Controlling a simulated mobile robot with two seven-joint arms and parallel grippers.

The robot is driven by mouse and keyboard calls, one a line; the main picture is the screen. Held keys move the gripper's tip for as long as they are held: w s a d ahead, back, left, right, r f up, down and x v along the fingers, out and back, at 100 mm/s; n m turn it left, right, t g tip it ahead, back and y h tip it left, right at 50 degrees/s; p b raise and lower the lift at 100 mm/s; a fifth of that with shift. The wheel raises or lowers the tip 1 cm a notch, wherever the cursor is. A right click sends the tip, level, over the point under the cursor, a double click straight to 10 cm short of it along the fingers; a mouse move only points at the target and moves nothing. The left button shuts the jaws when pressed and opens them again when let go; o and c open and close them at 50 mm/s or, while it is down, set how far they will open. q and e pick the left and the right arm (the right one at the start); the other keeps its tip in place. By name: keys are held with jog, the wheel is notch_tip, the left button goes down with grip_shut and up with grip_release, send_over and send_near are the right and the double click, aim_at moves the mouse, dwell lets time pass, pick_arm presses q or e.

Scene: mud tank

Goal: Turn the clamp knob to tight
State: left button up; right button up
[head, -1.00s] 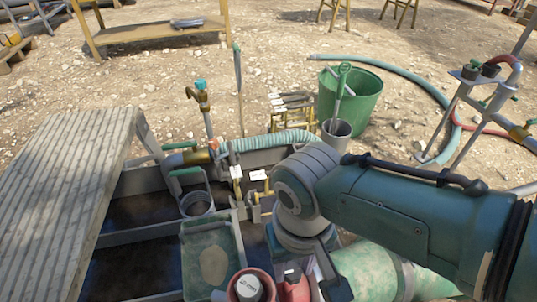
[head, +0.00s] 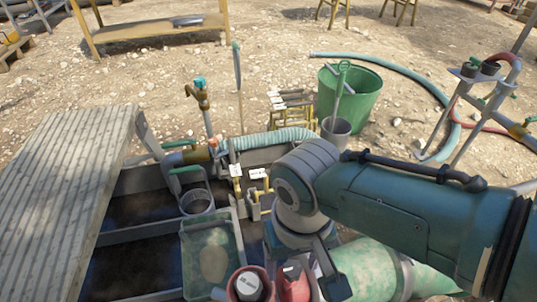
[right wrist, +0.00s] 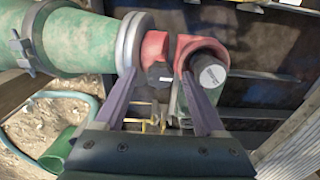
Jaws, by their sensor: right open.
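The left fitting's larger grey-topped knob (head: 248,285) also shows in the right wrist view (right wrist: 210,72). I cannot tell for sure which is the clamp knob. My right gripper (right wrist: 158,84) is open and points at the fittings. The smaller dark knob appears between its fingers in the wrist view; contact cannot be told. My left gripper is out of view.
A green pipe (head: 365,268) with a metal band lies right of the fittings. A green tray (head: 213,262) stands left of them over the dark tank. A ribbed walkway (head: 60,185) runs along the left. A green bucket (head: 365,100) stands behind.

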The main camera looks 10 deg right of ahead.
notch_tip(320, 180, up, 10)
jog(key=p, duration=0.6)
jog(key=shift+f, duration=0.1)
notch_tip(320, 180, up, 25)
jog(key=n+t+p, duration=0.2)
jog(key=t+p, duration=0.2)
jog(key=p, duration=0.9)
send_over(292, 268)
jog(key=s+d, duration=1)
jog(key=s, duration=0.3)
notch_tip(292, 268, up, 37)
jog(key=p, duration=3.7)
jog(key=shift+a, duration=0.2)
